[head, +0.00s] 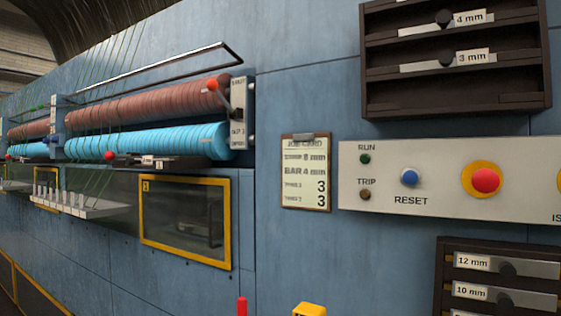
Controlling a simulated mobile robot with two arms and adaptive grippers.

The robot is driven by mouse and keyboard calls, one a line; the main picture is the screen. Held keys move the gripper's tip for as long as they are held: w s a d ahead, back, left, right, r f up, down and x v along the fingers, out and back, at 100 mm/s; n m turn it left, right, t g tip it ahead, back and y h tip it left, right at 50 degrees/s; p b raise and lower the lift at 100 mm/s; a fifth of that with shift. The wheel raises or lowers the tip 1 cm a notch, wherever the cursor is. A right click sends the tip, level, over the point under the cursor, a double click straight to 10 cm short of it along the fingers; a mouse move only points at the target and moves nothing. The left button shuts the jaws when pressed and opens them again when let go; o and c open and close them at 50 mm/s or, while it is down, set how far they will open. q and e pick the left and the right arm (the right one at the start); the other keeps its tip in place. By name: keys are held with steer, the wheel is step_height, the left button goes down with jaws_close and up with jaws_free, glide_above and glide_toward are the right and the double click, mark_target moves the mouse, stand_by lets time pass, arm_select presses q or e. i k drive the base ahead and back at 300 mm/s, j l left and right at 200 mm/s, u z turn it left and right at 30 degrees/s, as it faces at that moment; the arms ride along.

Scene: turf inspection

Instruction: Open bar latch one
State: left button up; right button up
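A dark bar fitting (187,162) with a small plate that seems to read 1 sits below the blue roller (150,141). A red ball knob (109,156) is at its left end. Another red ball knob (213,85) tops a lever on the grey end plate (239,113), whose lettering is too small to read surely. I cannot tell which of these is bar latch one, or whether it is open. Neither of my grippers is in view.
A yellow-framed window (186,264) marked 1 lies below the rollers. A job card (306,172), a control panel (376,207) with a red button and two dark racks (455,107), (447,272) are on the right. Red and yellow tops (241,306), (309,309) show at the bottom.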

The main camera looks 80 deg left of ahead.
mark_target(110, 155)
steer(key=u, duration=3.5)
